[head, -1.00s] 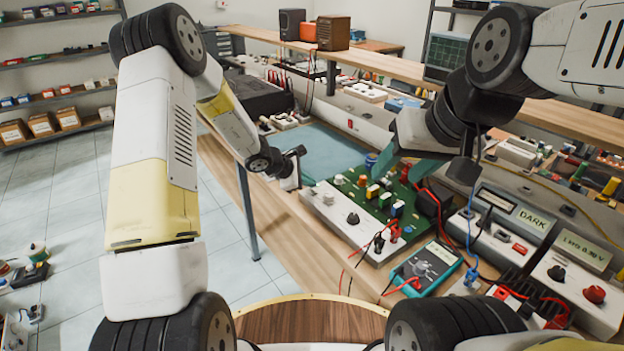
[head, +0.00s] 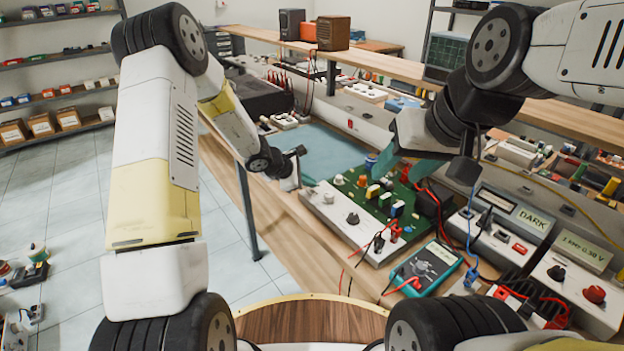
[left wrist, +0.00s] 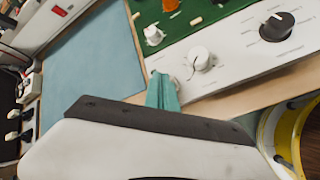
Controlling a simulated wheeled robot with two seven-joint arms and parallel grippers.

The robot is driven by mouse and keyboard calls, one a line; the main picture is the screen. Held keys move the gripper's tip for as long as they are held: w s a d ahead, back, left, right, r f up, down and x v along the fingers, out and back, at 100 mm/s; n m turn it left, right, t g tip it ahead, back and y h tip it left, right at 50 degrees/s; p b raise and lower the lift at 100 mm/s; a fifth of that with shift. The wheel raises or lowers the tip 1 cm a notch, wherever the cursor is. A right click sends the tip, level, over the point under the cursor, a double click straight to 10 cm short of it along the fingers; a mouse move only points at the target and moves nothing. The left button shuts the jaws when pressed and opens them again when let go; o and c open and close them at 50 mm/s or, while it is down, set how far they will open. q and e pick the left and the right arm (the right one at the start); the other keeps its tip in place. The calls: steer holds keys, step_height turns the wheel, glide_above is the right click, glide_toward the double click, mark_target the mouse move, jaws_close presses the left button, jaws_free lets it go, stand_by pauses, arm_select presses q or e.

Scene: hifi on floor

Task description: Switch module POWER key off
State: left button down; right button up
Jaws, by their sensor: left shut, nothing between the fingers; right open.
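The module is a green circuit board (head: 362,186) with a white front panel (head: 340,228) on the bench. A white knob-like key (head: 328,198) is at the panel's left end; it shows larger in the left wrist view (left wrist: 201,58). I cannot read its label or tell its setting. A black knob (head: 352,218) is to its right. My left gripper (head: 306,181) is shut and empty, its teal fingertips (left wrist: 163,90) just left of the white key; I cannot tell whether they touch it. My right gripper (head: 408,166) is open and empty above the board's far right part.
A teal multimeter (head: 425,268) with red and black leads lies right of the module. Instruments, one with a display reading DARK (head: 535,220), stand further right. A blue-green mat (head: 325,148) lies clear behind the left gripper. Cables hang near the right gripper.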

mark_target(310, 192)
arm_select(q)
steer(key=shift+r, duration=0.1)
steer(key=shift+r, duration=2.9)
steer(key=shift+r, duration=0.1)
